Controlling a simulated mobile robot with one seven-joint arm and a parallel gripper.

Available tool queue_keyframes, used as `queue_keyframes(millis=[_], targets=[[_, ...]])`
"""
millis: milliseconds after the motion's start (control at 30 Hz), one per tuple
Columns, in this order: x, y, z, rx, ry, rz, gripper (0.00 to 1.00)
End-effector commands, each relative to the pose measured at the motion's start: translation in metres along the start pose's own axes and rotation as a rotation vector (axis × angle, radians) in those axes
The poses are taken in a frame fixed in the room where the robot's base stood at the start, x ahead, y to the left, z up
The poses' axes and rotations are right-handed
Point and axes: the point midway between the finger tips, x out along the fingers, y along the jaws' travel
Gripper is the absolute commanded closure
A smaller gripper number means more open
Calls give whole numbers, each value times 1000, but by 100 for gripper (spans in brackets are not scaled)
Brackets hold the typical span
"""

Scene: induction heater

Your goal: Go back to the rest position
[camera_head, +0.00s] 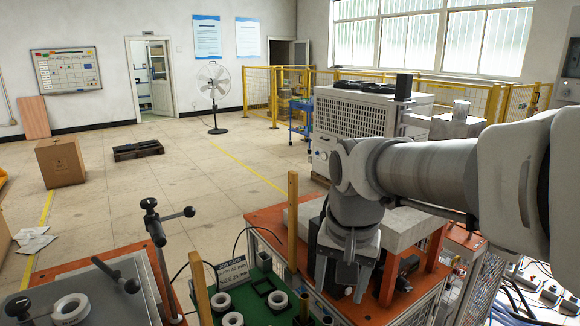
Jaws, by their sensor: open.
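My gripper (343,277) hangs from my arm at the centre right, pointing down. It is above the front of the orange-topped bench, in front of a pale slab on orange supports. It looks empty, and no ring is seen between its fingers. To its left is a green tray (255,312) with several white rings, one of them a ring (278,300) near the tray's right side. A job card (232,272) stands at the back of the tray. The floor under my arm is partly hidden by it.
A grey plate with black clamp handles (153,222) and a white ring (70,309) is at the lower left. Wooden posts (293,222) stand beside the tray. A large grey machine (350,125) is behind my arm. Open tiled floor (180,195) lies to the left.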

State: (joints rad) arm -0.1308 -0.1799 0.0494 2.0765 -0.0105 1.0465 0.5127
Motion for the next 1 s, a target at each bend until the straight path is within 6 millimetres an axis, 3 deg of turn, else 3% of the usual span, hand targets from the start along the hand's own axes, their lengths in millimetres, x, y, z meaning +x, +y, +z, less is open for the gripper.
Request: queue_keyframes(millis=[33, 200, 433, 633, 1000], targets=[[-12, 12, 8, -25, 32, -11, 35], [-33, 45, 34, -132, 125, -31, 35], [-43, 78, 68, -261, 238, -36, 35], [-43, 90, 82, -322, 289, -32, 35], [-42, 92, 84, -329, 294, -31, 35]])
